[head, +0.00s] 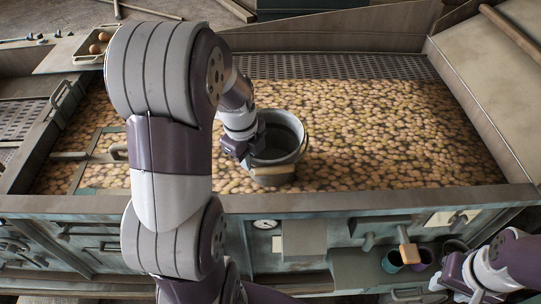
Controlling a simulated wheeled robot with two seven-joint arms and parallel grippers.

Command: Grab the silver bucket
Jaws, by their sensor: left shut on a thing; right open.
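The silver bucket (279,172) stands among the round brown things in the wide bin, near its front edge and mid-picture. It looks upright, with its open top towards me and a handle on its right side. My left gripper (250,140) is at the bucket's left rim and is shut on it. The gripper's fingertips are partly hidden by the wrist and the rim. My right gripper (452,276) is open and empty at the lower right, in front of the machine and well apart from the bucket.
The bin's front edge (400,198) runs between my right gripper and the bucket. A tray with brown round things (98,43) is at the upper left. My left arm hides part of the bin.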

